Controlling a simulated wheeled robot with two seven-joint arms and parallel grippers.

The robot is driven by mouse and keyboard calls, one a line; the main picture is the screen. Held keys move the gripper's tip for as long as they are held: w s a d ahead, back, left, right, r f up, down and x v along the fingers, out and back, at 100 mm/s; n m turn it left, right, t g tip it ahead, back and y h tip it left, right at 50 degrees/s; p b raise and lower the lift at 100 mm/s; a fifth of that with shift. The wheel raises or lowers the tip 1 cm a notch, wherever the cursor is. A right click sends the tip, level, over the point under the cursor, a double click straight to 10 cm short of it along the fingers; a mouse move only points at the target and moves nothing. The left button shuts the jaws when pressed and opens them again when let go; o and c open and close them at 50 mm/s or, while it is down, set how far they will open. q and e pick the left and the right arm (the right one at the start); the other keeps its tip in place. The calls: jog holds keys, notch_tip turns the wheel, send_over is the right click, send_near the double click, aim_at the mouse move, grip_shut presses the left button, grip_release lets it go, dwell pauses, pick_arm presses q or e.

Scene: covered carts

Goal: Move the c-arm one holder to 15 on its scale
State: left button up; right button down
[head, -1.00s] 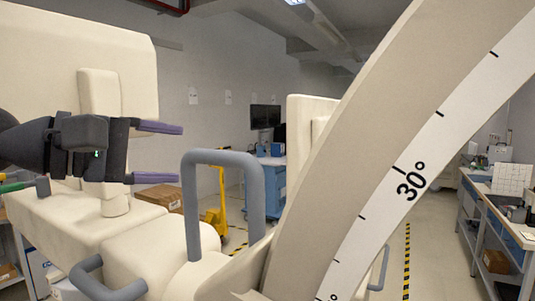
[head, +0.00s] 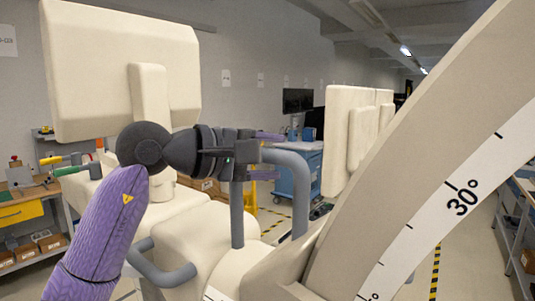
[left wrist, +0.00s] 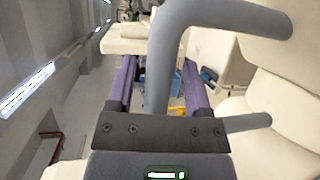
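The cream c-arm (head: 400,150) curves across the right of the head view. Its white scale (head: 480,170) shows "30°" and several ticks; a lower label is cut off at the bottom edge. A grey U-shaped handle (head: 300,205) rises from the cream holder body (head: 205,240). My left gripper (head: 268,155) is at the top left of this handle, its purple fingers apart. In the left wrist view the handle's bar (left wrist: 160,75) shows between the open fingers (left wrist: 160,88). I cannot tell whether they touch it. My right gripper is not in view.
A second grey handle (head: 165,272) sticks out low at the left. A cream panel (head: 120,65) stands behind my left arm. Behind are a blue cart (head: 303,180), a workbench with a yellow drawer (head: 20,213) at left, and another bench at right.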

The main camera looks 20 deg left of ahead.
pick_arm(q)
grip_shut()
dwell(1.2)
